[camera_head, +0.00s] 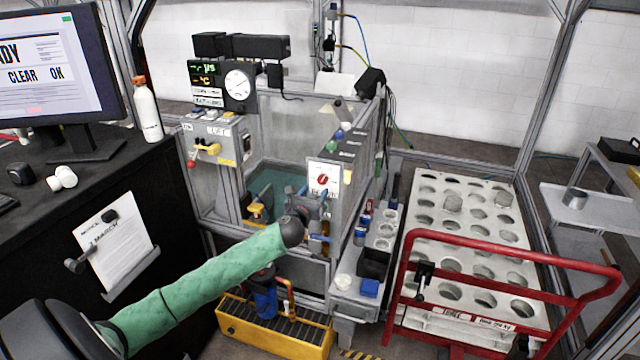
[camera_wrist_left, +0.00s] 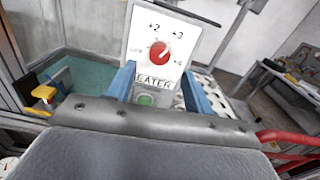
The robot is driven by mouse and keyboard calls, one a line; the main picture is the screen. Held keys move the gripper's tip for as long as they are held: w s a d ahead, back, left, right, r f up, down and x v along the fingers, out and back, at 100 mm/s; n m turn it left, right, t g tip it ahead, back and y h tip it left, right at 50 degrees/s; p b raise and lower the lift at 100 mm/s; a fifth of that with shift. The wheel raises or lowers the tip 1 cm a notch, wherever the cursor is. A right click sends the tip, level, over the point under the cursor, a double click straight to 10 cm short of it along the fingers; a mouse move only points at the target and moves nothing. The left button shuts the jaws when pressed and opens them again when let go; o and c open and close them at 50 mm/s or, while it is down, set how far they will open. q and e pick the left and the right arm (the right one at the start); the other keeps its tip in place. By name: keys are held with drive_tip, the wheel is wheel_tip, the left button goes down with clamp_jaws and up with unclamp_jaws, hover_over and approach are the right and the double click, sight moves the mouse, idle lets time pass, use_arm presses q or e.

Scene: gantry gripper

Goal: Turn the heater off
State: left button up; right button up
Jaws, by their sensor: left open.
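The heater panel (camera_head: 324,168) is a white plate with a red round knob (camera_head: 322,180) on the tank's right wall. In the left wrist view, the red knob (camera_wrist_left: 159,50) sits among printed marks such as +2, +3 and +4. The label (camera_wrist_left: 154,82) below it reads "EATER", its first letter hidden. My left gripper (camera_head: 318,212) is in front of the panel. Its two blue fingers (camera_wrist_left: 158,88) are apart, one on each side of the label, below the knob and not closed on it. A green round part (camera_wrist_left: 146,99) shows between them. The knob's exact pointing is too small to tell. My right gripper is not in view.
A tank with teal liquid (camera_head: 282,180) lies left of the panel. A control box (camera_head: 217,140) with a yellow handle stands farther left. A red rail (camera_head: 500,250) and a white rack with round holes (camera_head: 425,225) stand right. A yellow crate (camera_head: 270,335) is below.

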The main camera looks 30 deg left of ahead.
sight(321, 182)
use_arm(q)
drive_tip(key=shift+p+x, duration=0.85)
drive_tip(key=shift+x, duration=2)
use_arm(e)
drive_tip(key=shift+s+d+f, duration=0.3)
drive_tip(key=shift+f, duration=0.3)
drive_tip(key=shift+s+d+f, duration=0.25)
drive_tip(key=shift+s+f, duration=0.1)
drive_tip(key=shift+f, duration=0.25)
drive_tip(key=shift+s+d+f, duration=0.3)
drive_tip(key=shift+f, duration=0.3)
use_arm(q)
drive_tip(key=shift+s, duration=0.1)
drive_tip(key=c, duration=1)
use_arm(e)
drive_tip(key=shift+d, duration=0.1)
use_arm(q)
drive_tip(key=shift+o, duration=0.2)
